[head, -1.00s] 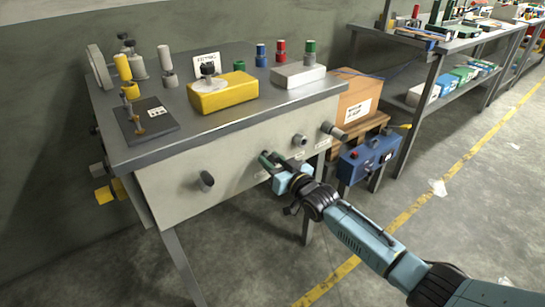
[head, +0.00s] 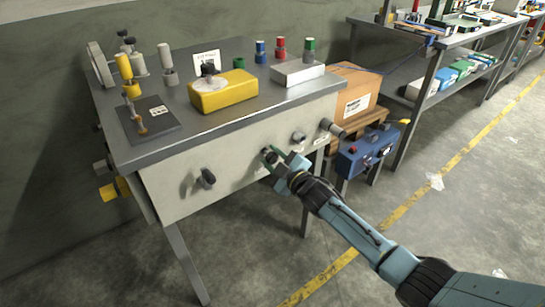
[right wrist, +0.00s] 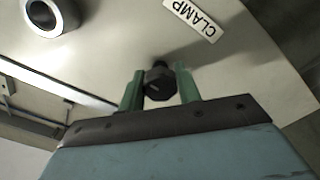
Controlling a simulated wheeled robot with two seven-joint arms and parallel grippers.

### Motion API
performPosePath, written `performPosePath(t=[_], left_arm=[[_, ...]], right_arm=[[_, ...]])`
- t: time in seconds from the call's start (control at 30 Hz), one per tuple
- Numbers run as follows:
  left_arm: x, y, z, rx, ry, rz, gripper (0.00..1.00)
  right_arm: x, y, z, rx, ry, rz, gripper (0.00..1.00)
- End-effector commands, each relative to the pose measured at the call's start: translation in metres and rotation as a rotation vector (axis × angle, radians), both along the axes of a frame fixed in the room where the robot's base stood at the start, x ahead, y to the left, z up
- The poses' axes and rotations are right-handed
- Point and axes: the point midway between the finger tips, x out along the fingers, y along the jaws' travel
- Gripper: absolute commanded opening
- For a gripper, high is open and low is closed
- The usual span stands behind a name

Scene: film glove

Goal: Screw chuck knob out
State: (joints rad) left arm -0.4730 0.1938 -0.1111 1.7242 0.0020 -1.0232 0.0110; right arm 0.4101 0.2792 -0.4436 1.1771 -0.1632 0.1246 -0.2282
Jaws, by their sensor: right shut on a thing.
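My right gripper (head: 268,156) is at the front panel of the workbench, with its green fingers towards the panel. In the right wrist view, the gripper (right wrist: 160,88) is shut on a small dark knob (right wrist: 160,80), one finger on each side. The knob sits at the panel, and a white label reading CLAMP (right wrist: 195,18) is close to it. No label reading chuck can be made out. In the head view the fingers mostly hide the held knob. My left gripper is not in view.
The panel (head: 225,180) also carries a dark knob (head: 207,178) at left, a grey round fitting (head: 299,137) and a grey cylinder (head: 332,128) at right. A blue box (head: 366,153) stands right of the bench. A yellow block (head: 224,92) lies on top.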

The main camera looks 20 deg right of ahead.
Motion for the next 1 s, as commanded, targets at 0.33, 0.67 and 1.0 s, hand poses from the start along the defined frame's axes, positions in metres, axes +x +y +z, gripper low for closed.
performPosePath(t=[0.33, 0.67, 1.0], left_arm=[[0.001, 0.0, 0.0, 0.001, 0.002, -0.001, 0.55], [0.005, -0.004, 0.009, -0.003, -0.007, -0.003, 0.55], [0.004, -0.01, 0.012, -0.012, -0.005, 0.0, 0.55]], right_arm=[[0.002, 0.001, 0.004, -0.293, -0.116, -0.001, 0.11], [0.002, 0.001, 0.005, -0.493, -0.188, -0.001, 0.11], [0.002, 0.001, 0.006, -0.575, -0.219, -0.002, 0.11]])
